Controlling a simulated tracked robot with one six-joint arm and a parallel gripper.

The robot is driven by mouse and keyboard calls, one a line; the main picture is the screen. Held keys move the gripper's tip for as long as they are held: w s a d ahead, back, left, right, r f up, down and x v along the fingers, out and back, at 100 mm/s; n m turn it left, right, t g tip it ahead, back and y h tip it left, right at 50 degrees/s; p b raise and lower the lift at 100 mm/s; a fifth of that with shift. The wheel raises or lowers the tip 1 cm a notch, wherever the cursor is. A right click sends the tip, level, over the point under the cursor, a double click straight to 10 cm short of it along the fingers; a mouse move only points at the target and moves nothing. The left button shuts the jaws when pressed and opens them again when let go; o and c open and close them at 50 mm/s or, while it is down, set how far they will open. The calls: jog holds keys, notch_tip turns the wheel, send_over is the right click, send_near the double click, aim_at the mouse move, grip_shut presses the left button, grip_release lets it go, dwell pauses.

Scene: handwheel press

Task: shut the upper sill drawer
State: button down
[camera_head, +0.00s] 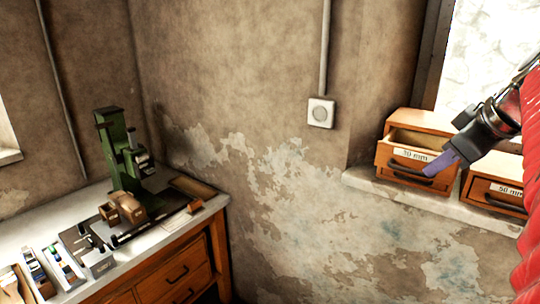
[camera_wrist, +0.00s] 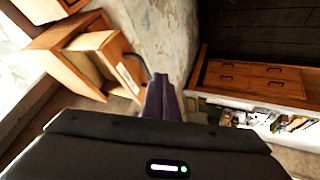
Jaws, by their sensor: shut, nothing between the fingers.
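A small orange wooden drawer box (camera_head: 420,121) stands on the window sill. Its drawer (camera_head: 390,156) is pulled partly out, with its hollow inside showing; the front bears a white label ending in "0 mm" and a dark bow handle. In the wrist view this drawer (camera_wrist: 114,62) is left of the fingers, its handle (camera_wrist: 137,68) close to them. My gripper (camera_head: 438,166) has its purple fingers shut and empty, in front of the drawer front's right part. It also shows in the wrist view (camera_wrist: 162,92). I cannot tell whether they touch the handle.
A second drawer box (camera_head: 497,191), labelled 50 mm, stands at the right on the sill (camera_head: 372,184). A bench (camera_head: 205,222) with a green press (camera_head: 118,150) and small trays is at the left. Free air lies between bench and sill.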

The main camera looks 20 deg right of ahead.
aim_at(447, 176)
jog(key=s+d+r+n, duration=0.2)
jog(key=s+d, duration=0.1)
jog(key=s, duration=0.2)
jog(key=shift+s+d+r+h, duration=0.15)
jog(key=shift+s+d+h, duration=0.1)
jog(key=shift+d+h, duration=0.05)
jog(key=shift+w, duration=0.1)
jog(key=x, duration=0.3)
jog(key=d+x, duration=0.1)
jog(key=x, duration=0.3)
jog(key=d+x, duration=0.1)
jog(key=x, duration=0.3)
jog(key=shift+w+r, duration=0.25)
jog(key=shift+w, duration=0.1)
jog(key=shift+w+d, duration=0.4)
jog(key=shift+d, duration=0.05)
jog(key=shift+w, duration=0.1)
